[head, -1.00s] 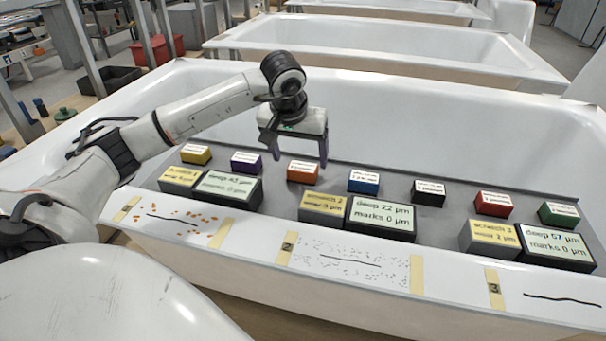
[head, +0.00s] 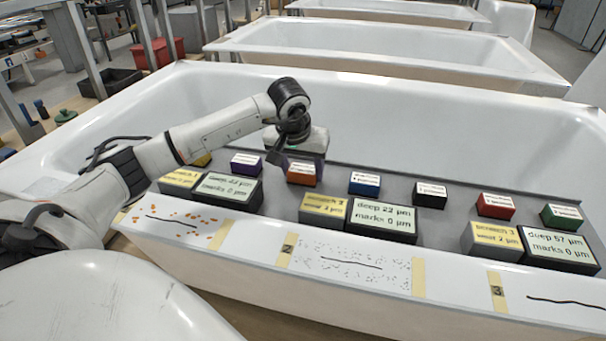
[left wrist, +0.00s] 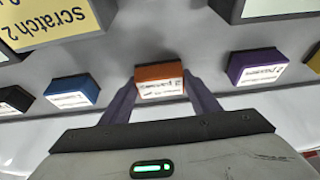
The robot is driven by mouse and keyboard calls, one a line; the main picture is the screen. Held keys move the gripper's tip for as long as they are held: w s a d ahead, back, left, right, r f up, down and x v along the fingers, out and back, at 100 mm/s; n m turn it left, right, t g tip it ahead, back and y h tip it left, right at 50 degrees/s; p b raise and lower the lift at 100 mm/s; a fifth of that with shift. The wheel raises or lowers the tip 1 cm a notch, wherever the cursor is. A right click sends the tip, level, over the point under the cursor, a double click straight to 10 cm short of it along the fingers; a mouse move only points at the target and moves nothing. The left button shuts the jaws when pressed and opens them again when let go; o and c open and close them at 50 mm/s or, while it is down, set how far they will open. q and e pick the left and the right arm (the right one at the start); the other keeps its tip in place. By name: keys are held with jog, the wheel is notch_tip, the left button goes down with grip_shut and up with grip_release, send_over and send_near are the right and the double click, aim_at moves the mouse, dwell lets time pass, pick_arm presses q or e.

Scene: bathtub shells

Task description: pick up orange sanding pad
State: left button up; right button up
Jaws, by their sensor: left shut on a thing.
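The orange sanding pad (head: 302,174) is a small block with an orange body and a white label on top. It sits on the grey tray (head: 400,205) in a row of coloured pads. My left gripper (head: 303,172) is lowered over it and shut on it. In the left wrist view the orange pad (left wrist: 159,82) lies between the two purple-grey fingers (left wrist: 160,95), one on each side. The pad appears still at tray level; I cannot tell any gap beneath it. My right gripper is not in view.
A purple pad (head: 246,164) and a blue pad (head: 364,183) flank the orange one. Black (head: 430,194), red (head: 495,205) and green (head: 562,216) pads stand further right. Scratch and depth display blocks (head: 381,219) stand in front. The tub's white rim (head: 340,262) runs along the front.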

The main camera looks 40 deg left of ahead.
aim_at(302, 170)
pick_arm(q)
notch_tip(302, 170, up, 10)
jog(key=p, duration=0.1)
jog(key=shift+p, duration=0.3)
jog(key=o, duration=0.5)
jog(key=c, duration=0.4)
jog(key=shift+o, duration=0.2)
